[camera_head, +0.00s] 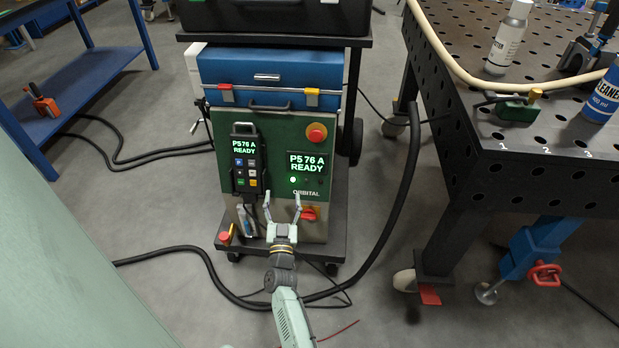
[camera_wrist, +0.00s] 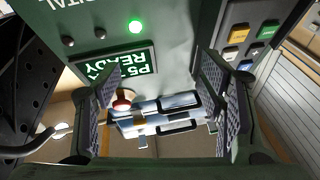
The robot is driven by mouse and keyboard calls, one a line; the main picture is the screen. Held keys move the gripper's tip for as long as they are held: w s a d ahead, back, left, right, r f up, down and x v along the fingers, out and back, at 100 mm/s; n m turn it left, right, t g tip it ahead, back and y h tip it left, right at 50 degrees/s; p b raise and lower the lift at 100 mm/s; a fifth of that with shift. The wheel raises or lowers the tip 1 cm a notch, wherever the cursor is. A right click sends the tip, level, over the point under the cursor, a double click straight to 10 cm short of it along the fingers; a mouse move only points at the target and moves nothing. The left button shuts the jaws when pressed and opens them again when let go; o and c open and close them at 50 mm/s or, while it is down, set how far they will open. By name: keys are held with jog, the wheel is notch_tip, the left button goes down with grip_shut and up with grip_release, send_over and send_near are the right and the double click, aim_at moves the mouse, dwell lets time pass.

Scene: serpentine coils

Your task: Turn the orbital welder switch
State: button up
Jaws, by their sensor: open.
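The orbital welder (camera_head: 275,188) is a green cabinet on a black cart, with a lit panel reading "PS 76 A READY". A red-orange rotary switch (camera_head: 310,213) sits on its lower right front, under the word ORBITAL. My gripper (camera_head: 283,202) is open in front of the lower cabinet, with the switch just right of its right finger. I cannot tell whether they touch. In the wrist view, the empty, spread fingers (camera_wrist: 160,95) face the welder's front, seen upside down, with its display (camera_wrist: 120,63) and green light. The rotary switch is not seen there.
A red stop button (camera_head: 317,132) is at the cabinet's upper right. A pendant (camera_head: 245,162) hangs at its left front. A blue case (camera_head: 265,68) sits on top. A black perforated table (camera_head: 470,130) stands at right. Thick cables (camera_head: 180,250) lie on the floor.

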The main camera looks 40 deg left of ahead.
aim_at(308, 219)
jog(key=s+d+f+h, duration=0.1)
jog(key=d+f+h, duration=0.1)
jog(key=d+f, duration=0.4)
jog(key=s+d+f+h, duration=0.15)
jog(key=d+f, duration=0.25)
jog(key=f, duration=0.5)
jog(key=shift+g, duration=0.3)
jog(key=b+x, duration=0.5)
jog(key=x, duration=0.5)
jog(key=shift+w+a+f, duration=0.1)
jog(key=shift+w+f, duration=0.05)
jog(key=shift+w+a, duration=0.2)
jog(key=shift+w, duration=0.15)
jog(key=shift+r, duration=0.2)
jog(key=c, duration=1.2)
jog(key=shift+o, duration=0.2)
